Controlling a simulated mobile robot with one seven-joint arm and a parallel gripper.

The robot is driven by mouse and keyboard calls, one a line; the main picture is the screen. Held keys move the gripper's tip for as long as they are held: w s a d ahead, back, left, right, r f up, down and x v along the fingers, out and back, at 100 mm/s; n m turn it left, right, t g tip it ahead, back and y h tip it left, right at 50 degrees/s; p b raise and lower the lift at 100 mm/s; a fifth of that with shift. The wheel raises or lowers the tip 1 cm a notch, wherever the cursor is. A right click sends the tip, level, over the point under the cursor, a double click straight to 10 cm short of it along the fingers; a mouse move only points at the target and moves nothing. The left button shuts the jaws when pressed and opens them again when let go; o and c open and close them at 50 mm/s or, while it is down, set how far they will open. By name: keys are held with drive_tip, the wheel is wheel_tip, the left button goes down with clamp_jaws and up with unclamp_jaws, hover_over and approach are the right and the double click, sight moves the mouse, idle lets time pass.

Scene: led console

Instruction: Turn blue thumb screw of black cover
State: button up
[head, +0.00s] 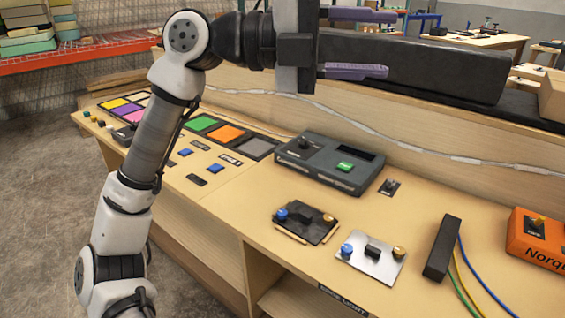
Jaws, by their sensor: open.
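The black cover (318,232) lies on the wooden console top, right of the middle of the head view. It carries a blue thumb screw (281,215) at its left and a brass-yellow screw (329,217) at its right. A black block handle stands between them. My gripper (390,44) is at the top of the view, with its two purple fingers spread wide and pointing right. It is open and empty. It is well above the console and apart from the cover and the blue screw. Nothing hides the blue screw.
A silver plate (372,268) with its own blue and yellow screws sits close in front of the black cover. A grey box with a green button (345,166) stands behind. A black block (442,248) with cables and an orange box (540,236) are at the right.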

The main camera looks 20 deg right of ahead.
drive_tip(key=w+d+f+n+t+y+b, duration=0.1)
drive_tip(key=w+d+f+n+t+y, duration=0.15)
drive_tip(key=f, duration=0.35)
drive_tip(key=w+d+f+n+t+y+b, duration=0.1)
drive_tip(key=w+d+f+n+y, duration=0.25)
drive_tip(key=f, duration=0.25)
drive_tip(key=n+t+y+b, duration=0.3)
drive_tip(key=n+t+y, duration=0.1)
drive_tip(key=n+y, duration=0.6)
approach(282, 212)
drive_tip(key=f, duration=0.4)
drive_tip(key=f+b, duration=0.1)
drive_tip(key=f, duration=0.3)
drive_tip(key=shift+s+d, duration=0.1)
drive_tip(key=shift+d, duration=0.1)
clamp_jaws()
